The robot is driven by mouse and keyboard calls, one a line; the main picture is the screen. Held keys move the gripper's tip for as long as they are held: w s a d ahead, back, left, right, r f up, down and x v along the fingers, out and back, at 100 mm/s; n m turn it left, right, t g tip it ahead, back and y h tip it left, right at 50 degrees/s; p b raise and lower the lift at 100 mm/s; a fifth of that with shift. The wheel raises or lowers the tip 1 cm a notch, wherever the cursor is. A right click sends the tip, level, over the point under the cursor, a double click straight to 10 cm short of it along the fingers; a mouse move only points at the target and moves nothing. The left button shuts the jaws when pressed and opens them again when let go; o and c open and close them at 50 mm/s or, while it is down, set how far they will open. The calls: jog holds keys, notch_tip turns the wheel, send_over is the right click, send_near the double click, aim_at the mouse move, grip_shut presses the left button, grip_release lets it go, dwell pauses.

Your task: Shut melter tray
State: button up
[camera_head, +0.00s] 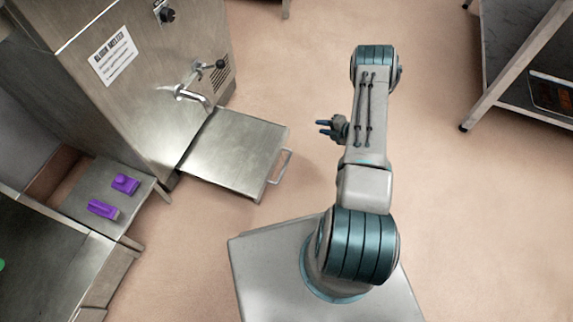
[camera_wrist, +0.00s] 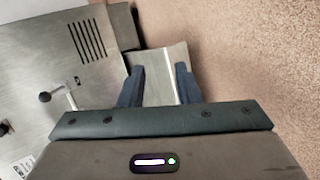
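The melter tray (camera_head: 232,148) is a flat metal slab that sticks out from the foot of the steel melter (camera_head: 140,85). Its bar handle (camera_head: 284,168) is on its right-hand edge. My gripper (camera_head: 324,127) is to the right of the tray in the head view, apart from the handle, with its fingers pointing left toward the melter. In the wrist view my gripper (camera_wrist: 158,78) is open, its two dark fingers spread with nothing held between them. A pale metal surface, which looks like the tray (camera_wrist: 160,70), shows beyond and between the fingers. The handle is not clear there.
A spout with a lever (camera_head: 195,92) juts from the melter above the tray. Two purple pieces (camera_head: 125,184) (camera_head: 103,209) lie on a low metal stand at left. A metal rack (camera_head: 510,75) stands at upper right. The floor around the tray's right side is clear.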

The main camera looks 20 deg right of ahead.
aim_at(286, 163)
jog(key=s+a+f+n+y+b, duration=0.1)
jog(key=s+a+f+n+y, duration=0.4)
jog(key=s+f, duration=0.6)
jog(key=shift+m+y, duration=0.3)
jog(key=shift+m, duration=0.3)
jog(key=b+x, duration=0.1)
jog(key=x, duration=0.2)
jog(key=s+a+b+x, duration=0.1)
jog(key=x, duration=0.3)
jog(key=r+b+x, duration=0.1)
jog(key=b+x, duration=0.1)
jog(key=x, duration=0.2)
jog(key=shift+s+a, duration=0.15)
jog(key=shift+a, duration=0.2)
jog(key=shift+w+a, duration=0.4)
jog(key=shift+a, duration=0.1)
grip_shut()
